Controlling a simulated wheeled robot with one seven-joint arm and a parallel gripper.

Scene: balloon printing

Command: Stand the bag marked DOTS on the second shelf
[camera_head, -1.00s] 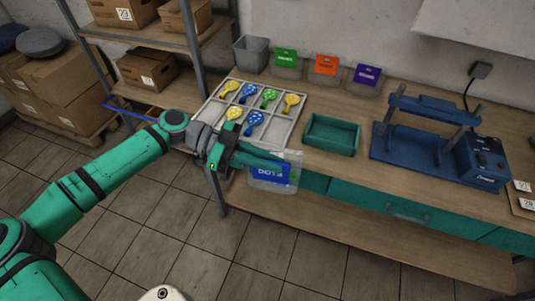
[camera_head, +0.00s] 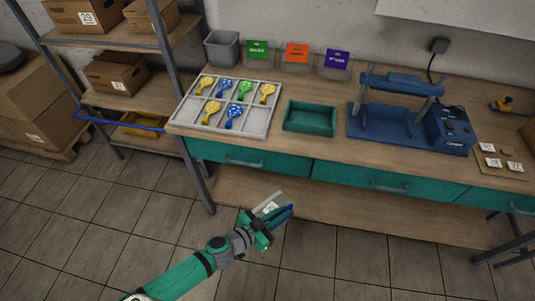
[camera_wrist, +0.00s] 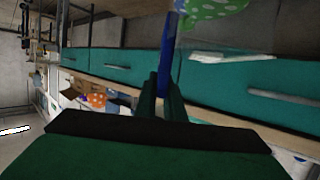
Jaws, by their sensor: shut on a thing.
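My gripper (camera_head: 270,228) is low in front of the workbench, shut on a clear bag (camera_head: 271,205) with a blue label. The label shows almost edge-on, so its word cannot be read now. In the wrist view the blue label (camera_wrist: 168,48) stands between the fingers, with a green white-dotted balloon (camera_wrist: 212,8) beside it. The shelf rack (camera_head: 182,100) stands at the left. Its upper board (camera_head: 118,38) and the board below (camera_head: 125,102) carry cartons. A lower level has a yellow thing (camera_head: 140,122) behind a blue bar.
The workbench (camera_head: 270,160) holds a divided tray (camera_head: 250,120) of balloons, an empty green tray (camera_head: 310,118), a blue press (camera_head: 385,125), a grey bin (camera_head: 221,50) and several bags with coloured labels. Cartons (camera_head: 35,110) stand left of the rack. The floor in front is clear.

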